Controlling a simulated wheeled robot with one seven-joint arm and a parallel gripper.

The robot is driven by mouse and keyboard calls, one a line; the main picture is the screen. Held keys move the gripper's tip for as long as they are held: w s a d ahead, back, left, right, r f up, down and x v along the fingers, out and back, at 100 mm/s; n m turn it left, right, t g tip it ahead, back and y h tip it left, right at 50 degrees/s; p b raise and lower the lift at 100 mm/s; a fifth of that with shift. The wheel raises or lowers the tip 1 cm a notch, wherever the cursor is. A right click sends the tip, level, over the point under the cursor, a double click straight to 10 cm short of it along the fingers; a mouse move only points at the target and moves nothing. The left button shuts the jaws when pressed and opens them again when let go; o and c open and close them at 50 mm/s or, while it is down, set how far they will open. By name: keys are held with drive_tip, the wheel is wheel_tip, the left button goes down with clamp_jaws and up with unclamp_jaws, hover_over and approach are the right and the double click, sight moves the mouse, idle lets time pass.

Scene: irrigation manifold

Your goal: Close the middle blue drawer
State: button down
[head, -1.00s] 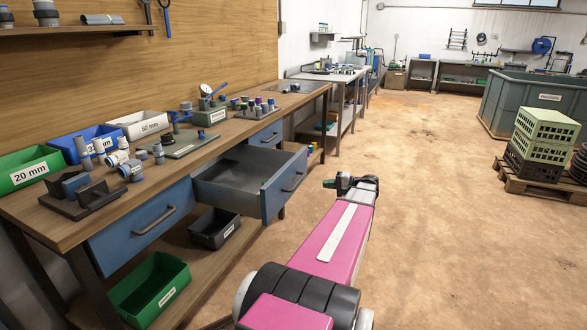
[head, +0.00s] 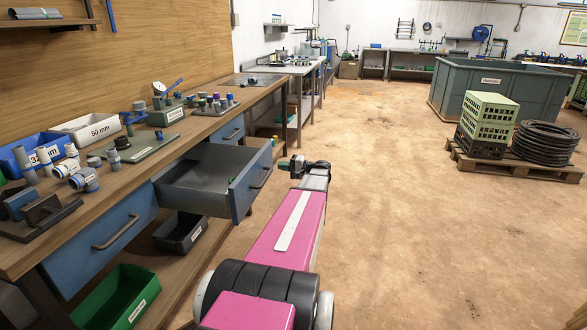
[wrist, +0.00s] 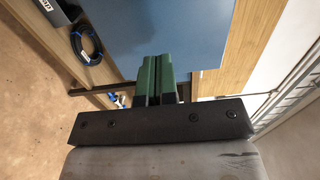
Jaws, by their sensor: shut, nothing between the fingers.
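The middle blue drawer (head: 250,190) of the bench stands pulled well out in the head view.
The near blue drawer (head: 100,245) and far blue drawer (head: 228,130) look shut. Fittings and bins crowd the worktop (head: 165,160). A green bin (head: 120,300) and a dark bin (head: 182,232) stand on the lower shelf. The floor to the right is open, up to a pallet (head: 515,165).

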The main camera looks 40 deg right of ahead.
sight(268, 164)
drive_tip(key=shift+x, duration=2.05)
drive_tip(key=x, duration=3.2)
drive_tip(key=shift+w+a, duration=0.2)
drive_tip(key=shift+a, duration=0.05)
drive_tip(key=shift+w, duration=0.15)
